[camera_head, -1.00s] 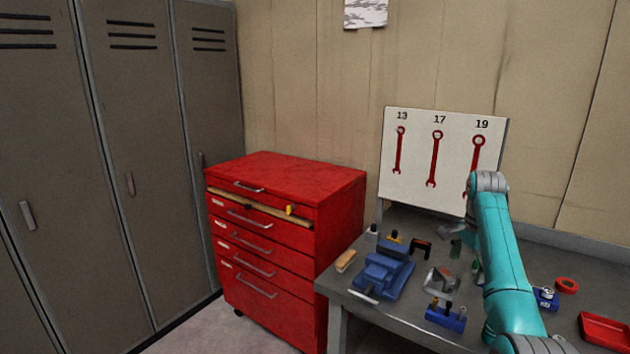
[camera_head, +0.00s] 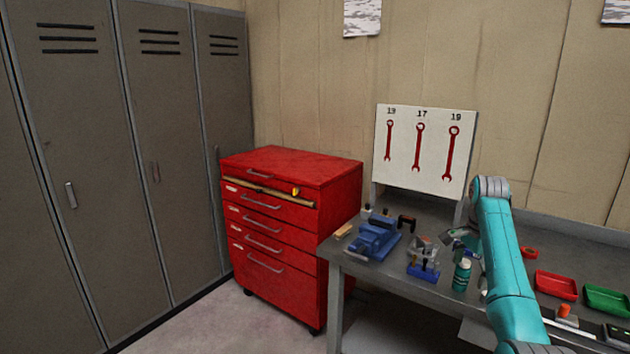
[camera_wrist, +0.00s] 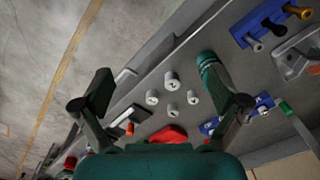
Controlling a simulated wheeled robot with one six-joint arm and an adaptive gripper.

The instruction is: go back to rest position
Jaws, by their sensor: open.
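My gripper (camera_wrist: 165,110) is open in the wrist view, its two dark fingers spread wide with nothing held between them. Beyond the fingers lie several small grey sockets (camera_wrist: 172,80) and a green bottle (camera_wrist: 212,78) on the workbench. In the head view my teal arm reaches over the workbench (camera_head: 440,290), and the gripper (camera_head: 462,238) shows only partly beside the wrist, at the right of the blue vise.
A blue vise (camera_head: 374,238), a blue tool holder (camera_head: 423,273) and a green bottle (camera_head: 462,275) stand on the bench. Red (camera_head: 556,286) and green (camera_head: 606,299) trays lie at right. A wrench board (camera_head: 421,150) stands behind; a red tool cabinet (camera_head: 290,230) and lockers (camera_head: 100,180) are at left.

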